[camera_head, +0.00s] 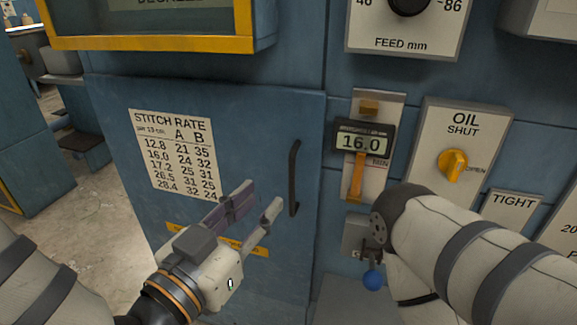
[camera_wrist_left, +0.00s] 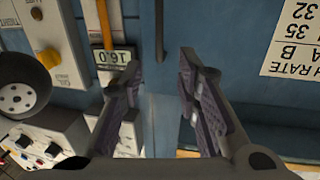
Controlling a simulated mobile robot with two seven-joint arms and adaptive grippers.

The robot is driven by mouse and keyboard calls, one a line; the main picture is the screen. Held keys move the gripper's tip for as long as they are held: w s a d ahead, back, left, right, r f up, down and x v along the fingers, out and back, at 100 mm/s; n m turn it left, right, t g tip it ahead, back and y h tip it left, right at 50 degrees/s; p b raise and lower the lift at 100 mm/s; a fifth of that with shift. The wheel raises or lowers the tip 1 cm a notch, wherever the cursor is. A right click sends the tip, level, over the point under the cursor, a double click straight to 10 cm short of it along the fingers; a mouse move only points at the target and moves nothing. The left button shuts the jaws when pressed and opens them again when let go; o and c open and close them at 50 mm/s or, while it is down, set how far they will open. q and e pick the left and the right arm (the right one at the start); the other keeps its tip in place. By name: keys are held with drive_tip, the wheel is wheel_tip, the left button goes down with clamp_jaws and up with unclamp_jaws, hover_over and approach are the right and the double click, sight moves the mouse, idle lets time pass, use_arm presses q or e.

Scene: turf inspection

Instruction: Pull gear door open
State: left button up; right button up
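The blue gear door (camera_head: 250,130) carries a white stitch rate chart (camera_head: 172,155) and looks shut, though its edge is hard to read. Its dark upright handle (camera_head: 294,178) is near the right edge. My left gripper (camera_head: 262,196) is open and empty in front of the door, fingers pointing up and right, just left of the handle's lower part in the head view. In the left wrist view the dark handle (camera_wrist_left: 159,30) shows between the spread fingertips (camera_wrist_left: 160,72). Whether it is within finger reach I cannot tell. My right gripper is not in view; only my right arm shows.
Right of the door are a 16.0 display (camera_head: 361,142) with an orange strip, an OIL panel (camera_head: 465,140) with a yellow knob, and a blue ball (camera_head: 373,280) by my right arm. A yellow-framed box (camera_head: 150,43) juts out above. Open floor (camera_head: 112,210) lies left.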

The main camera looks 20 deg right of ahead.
sight(290, 171)
use_arm(q)
drive_tip(key=x, duration=1.1)
drive_tip(key=shift+s+b, duration=0.1)
drive_tip(key=shift+b, duration=0.2)
drive_tip(key=shift+c, duration=0.4)
clamp_jaws()
